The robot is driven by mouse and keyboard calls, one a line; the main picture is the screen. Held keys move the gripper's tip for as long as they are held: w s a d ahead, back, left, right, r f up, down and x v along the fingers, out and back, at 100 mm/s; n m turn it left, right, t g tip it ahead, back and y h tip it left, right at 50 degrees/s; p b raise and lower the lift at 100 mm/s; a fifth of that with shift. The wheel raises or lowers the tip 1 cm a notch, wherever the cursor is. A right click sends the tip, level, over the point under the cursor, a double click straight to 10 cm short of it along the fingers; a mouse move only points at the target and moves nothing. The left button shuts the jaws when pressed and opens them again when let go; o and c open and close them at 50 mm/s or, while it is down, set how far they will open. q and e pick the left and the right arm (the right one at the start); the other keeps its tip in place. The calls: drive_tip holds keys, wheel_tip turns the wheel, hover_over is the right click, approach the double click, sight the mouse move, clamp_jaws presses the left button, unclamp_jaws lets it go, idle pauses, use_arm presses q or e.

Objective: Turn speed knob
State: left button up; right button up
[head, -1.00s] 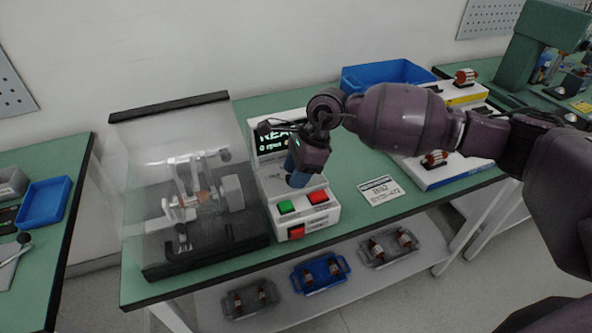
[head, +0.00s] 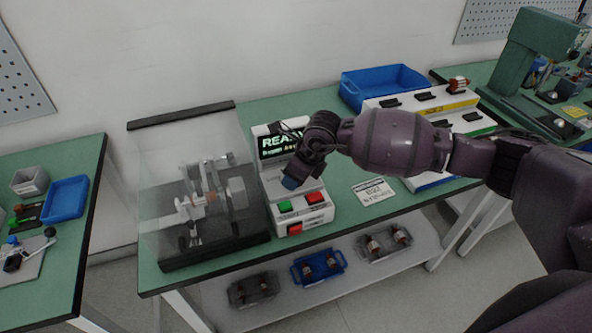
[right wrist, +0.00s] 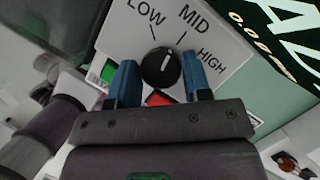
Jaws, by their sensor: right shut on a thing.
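The control box (head: 314,214) stands on the green bench, with a lit READY screen (head: 283,141), green and red buttons and a sloped panel. The black round speed knob (right wrist: 161,67) shows in the right wrist view under the LOW, MID and HIGH labels; its white pointer line looks turned roughly toward MID. My right gripper (right wrist: 161,80) has its blue fingertips on either side of the knob and is shut on it. In the head view my right gripper (head: 292,183) covers the knob. My left gripper is not in view.
A clear-covered test fixture (head: 202,215) stands left of the control box. A label card (head: 374,190) and a white stator rack (head: 428,181) lie to the right, with a blue bin (head: 386,83) behind. Trays with stators sit on the lower shelf (head: 345,286).

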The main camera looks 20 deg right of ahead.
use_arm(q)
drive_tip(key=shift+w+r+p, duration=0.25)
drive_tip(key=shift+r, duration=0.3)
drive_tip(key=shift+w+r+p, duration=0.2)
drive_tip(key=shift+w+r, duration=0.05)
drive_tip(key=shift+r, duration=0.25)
use_arm(e)
drive_tip(key=shift+m+h, duration=0.4)
drive_tip(key=shift+m, duration=0.5)
drive_tip(key=o, duration=0.9)
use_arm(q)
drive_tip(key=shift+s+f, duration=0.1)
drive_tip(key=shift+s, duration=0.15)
use_arm(e)
drive_tip(key=shift+s+r+t, duration=0.1)
drive_tip(key=shift+r+t, duration=0.05)
drive_tip(key=shift+t, duration=0.15)
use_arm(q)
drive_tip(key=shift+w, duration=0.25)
use_arm(e)
drive_tip(key=v, duration=1)
drive_tip(key=shift+d+r, duration=0.1)
drive_tip(key=shift+r, duration=0.15)
